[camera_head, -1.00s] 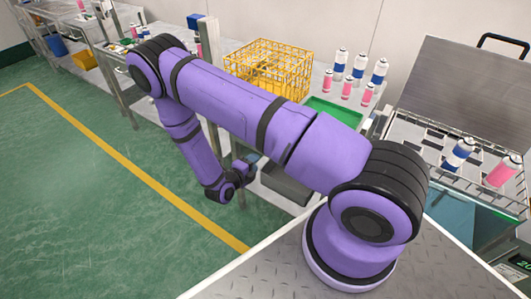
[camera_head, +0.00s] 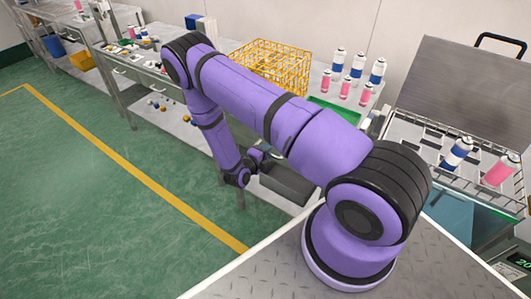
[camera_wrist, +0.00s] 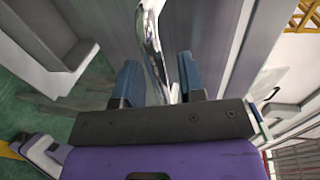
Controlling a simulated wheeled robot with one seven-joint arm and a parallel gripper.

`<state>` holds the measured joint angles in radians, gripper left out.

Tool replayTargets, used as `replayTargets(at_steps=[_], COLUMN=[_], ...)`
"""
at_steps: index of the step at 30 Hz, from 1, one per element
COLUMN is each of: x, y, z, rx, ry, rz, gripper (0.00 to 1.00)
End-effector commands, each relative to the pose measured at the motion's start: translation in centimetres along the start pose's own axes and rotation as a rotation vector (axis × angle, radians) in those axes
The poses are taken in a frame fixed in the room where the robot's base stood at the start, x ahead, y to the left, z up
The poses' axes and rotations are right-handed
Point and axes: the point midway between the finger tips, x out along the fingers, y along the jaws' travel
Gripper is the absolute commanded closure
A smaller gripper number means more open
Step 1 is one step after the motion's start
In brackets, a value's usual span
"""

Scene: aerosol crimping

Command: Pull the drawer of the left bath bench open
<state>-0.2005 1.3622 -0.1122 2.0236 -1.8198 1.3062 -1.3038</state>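In the wrist view, a shiny chrome handle (camera_wrist: 153,40) stands out from a grey front panel (camera_wrist: 205,35). My gripper (camera_wrist: 160,82) has its two blue fingers apart, one on each side of the handle. Gaps show beside the bar, and I cannot tell whether either finger touches it. In the head view, my gripper (camera_head: 256,157) is low at the front of the bench with the yellow wire basket (camera_head: 268,65), partly hidden by my arm. The drawer front and handle are hidden there by my arm.
Pink and blue-white cans (camera_head: 357,66) and a green tray (camera_head: 335,110) sit on the bench top. A dark grey block (camera_head: 287,182) is low under it. A bath with a can rack (camera_head: 425,140) stands at right. The green floor (camera_head: 90,190) at left is clear.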

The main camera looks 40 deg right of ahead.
Motion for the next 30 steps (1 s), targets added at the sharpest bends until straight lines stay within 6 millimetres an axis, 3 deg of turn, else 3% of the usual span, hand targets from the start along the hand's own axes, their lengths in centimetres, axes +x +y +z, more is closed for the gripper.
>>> replayTargets(at_steps=[1, 4, 5, 17, 23, 30], x=[0.0, 0.0, 0.0, -1.3, -4.8, -11.1], y=[0.0, 0.0, 0.0, 0.3, 1.1, 2.4], z=[0.0, 0.0, 0.0, 0.0, 0.1, 0.1], rx=[0.0, 0.0, 0.0, -0.001, -0.002, -0.003], ry=[0.0, 0.0, 0.0, -0.001, -0.004, -0.005], rz=[0.0, 0.0, 0.0, 0.001, 0.001, 0.001], gripper=[0.75, 0.98, 1.0, 1.0, 1.0, 1.0])
